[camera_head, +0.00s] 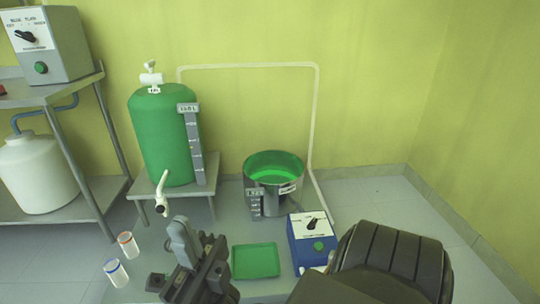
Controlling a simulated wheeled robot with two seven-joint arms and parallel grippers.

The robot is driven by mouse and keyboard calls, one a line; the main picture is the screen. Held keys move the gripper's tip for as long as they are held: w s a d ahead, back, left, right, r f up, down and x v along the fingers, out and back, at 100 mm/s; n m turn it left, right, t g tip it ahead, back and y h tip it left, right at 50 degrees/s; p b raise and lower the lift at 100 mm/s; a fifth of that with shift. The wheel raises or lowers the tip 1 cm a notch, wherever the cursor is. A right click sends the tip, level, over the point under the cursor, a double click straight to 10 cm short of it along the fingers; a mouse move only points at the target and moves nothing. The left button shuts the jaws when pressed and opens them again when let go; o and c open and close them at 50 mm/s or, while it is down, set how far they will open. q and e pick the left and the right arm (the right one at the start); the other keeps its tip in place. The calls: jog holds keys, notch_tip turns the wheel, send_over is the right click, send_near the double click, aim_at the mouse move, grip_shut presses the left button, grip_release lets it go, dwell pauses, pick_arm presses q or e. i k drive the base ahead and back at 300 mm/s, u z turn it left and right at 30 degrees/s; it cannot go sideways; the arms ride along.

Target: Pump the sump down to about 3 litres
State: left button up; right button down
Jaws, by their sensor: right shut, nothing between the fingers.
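The sump is a round metal vessel (257,180) with bright green liquid inside, standing on the low platform. A small display and level scale (254,204) are on its front; the reading is too small to be sure of. My left gripper is not in view.
A green tank (160,135) with a level scale and a white tap (162,190) stands on a small table. A pale pipe (250,66) arches behind. A shelf holds a grey control box (50,50).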

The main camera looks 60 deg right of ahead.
aim_at(318, 245)
jog(key=u, duration=0.4)
jog(key=i, duration=0.8)
jog(key=z, duration=2.05)
